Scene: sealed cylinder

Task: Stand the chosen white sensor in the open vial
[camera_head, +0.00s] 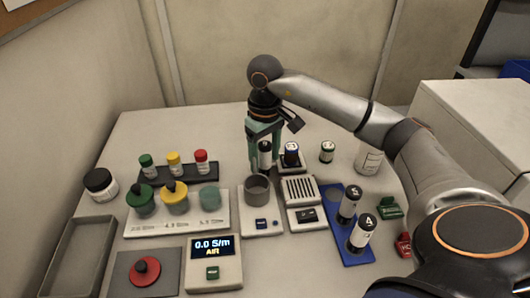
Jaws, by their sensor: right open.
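Small white sensors with dark bands stand in several places. One white sensor (265,155) stands at the back between the fingers of my right gripper (264,150), which is open and points down around it; contact cannot be told. Sensors 5 (349,205) and 4 (361,234) stand on a blue rack (343,243). An uncapped teal vial (210,199) stands on a white tray (180,224), beside green-lidded (141,200) and yellow-lidded (175,196) vials. My left gripper is out of view.
A grey cup (257,189) sits on a white device right of the vial. A meter (213,263) reads 0.0 S/m, AIR. A red lid (145,269) lies on a grey mat. Small capped bottles (174,163) stand behind the vials. A vented box (299,190) is near the gripper.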

